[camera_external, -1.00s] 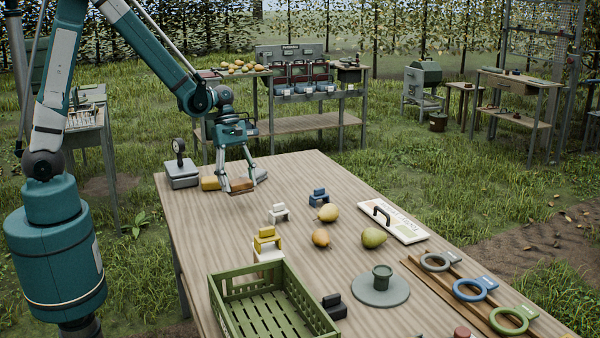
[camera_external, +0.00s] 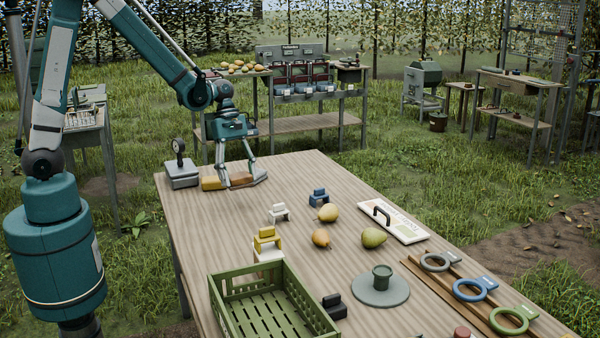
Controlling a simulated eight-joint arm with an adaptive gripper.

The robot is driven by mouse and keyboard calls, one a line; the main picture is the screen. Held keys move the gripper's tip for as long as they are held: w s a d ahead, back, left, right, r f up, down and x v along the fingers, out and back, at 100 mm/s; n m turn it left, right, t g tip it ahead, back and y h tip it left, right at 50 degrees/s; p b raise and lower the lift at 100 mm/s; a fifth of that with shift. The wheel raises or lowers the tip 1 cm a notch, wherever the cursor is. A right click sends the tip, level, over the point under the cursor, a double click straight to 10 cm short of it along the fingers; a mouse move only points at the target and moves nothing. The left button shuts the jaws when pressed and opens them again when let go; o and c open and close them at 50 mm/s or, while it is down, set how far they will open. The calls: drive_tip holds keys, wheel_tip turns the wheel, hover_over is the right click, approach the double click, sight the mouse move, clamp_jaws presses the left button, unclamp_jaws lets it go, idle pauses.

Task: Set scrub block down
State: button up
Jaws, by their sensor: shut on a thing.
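My gripper (camera_external: 239,175) is at the far left end of the wooden table, pointing down. It is shut on the scrub block (camera_external: 240,181), a small brown block between its fingertips. The block is at or just above the tabletop; I cannot tell whether it touches. The fingers partly cover the block.
A grey scale with a dial (camera_external: 181,172) stands left of the blocks. White (camera_external: 278,213), blue (camera_external: 319,197) and yellow (camera_external: 266,238) stands, pears (camera_external: 374,237) and a green crate (camera_external: 272,305) are nearer. The table (camera_external: 215,225) is bare in front of the gripper.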

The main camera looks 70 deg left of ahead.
drive_tip(key=s+d+m+p, duration=0.1)
drive_tip(key=s+d+p, duration=0.1)
drive_tip(key=d, duration=2)
drive_tip(key=shift+r+g, duration=0.15)
drive_tip(key=shift+g, duration=0.15)
drive_tip(key=shift+f+b, duration=0.65)
drive_tip(key=shift+f, duration=2.5)
drive_tip(key=shift+f+b, duration=0.35)
drive_tip(key=shift+f, duration=1.5)
drive_tip(key=shift+f, duration=0.2)
drive_tip(key=o, duration=0.9)
